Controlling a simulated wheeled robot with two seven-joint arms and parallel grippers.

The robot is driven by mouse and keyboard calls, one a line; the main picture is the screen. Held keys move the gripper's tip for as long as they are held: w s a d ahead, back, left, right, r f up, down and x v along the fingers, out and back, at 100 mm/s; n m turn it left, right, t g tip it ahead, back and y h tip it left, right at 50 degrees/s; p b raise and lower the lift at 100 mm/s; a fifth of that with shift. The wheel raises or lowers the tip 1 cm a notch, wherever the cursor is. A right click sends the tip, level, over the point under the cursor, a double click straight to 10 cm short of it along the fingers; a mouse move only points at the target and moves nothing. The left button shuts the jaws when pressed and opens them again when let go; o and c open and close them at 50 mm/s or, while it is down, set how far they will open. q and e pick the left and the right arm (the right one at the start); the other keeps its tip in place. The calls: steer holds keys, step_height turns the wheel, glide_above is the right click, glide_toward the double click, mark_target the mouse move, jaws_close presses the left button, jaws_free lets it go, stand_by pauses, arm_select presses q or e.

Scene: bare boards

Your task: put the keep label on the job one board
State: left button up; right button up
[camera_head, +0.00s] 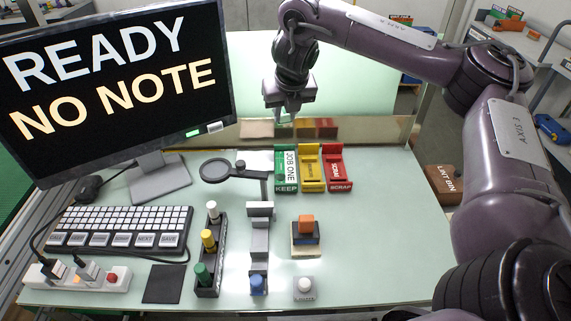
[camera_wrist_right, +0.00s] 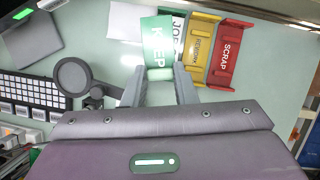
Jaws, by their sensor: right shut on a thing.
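My right gripper (camera_head: 284,117) hangs above the far side of the table in the head view. In the right wrist view its fingers (camera_wrist_right: 159,88) are shut on the green keep label (camera_wrist_right: 156,48), which reads KEEP. The white job one board (camera_head: 291,163) lies in the green KEEP tray (camera_head: 286,188), beyond the table's middle. In the wrist view the held label covers part of the board (camera_wrist_right: 178,30), so only JOB shows. The label is in front of the board in that view; I cannot tell the gap. My left gripper is out of view.
The yellow tray (camera_head: 311,186) and red SCRAP tray (camera_head: 340,186) stand right of the green one. A magnifier (camera_head: 215,171) stands to their left. A monitor (camera_head: 115,80) reads READY, NO NOTE. A keyboard (camera_head: 120,222) and a peg rack (camera_head: 208,285) are nearer. The front right is clear.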

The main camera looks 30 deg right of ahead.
steer(key=shift+w+d+r+n, duration=0.1)
steer(key=shift+d+r+n, duration=0.1)
steer(key=shift+d+n, duration=0.2)
steer(key=shift+w+d+r+n, duration=0.1)
steer(key=shift+d+r+n, duration=0.15)
steer(key=shift+d, duration=0.25)
steer(key=shift+d+f+y, duration=0.1)
steer(key=shift+f+y, duration=0.2)
steer(key=b, duration=0.8)
glide_above(288, 171)
steer(key=s, duration=0.2)
steer(key=shift+n, duration=0.25)
steer(key=f, duration=1.4)
steer(key=shift+w, duration=0.25)
steer(key=shift+f, duration=2.7)
steer(key=o, duration=0.9)
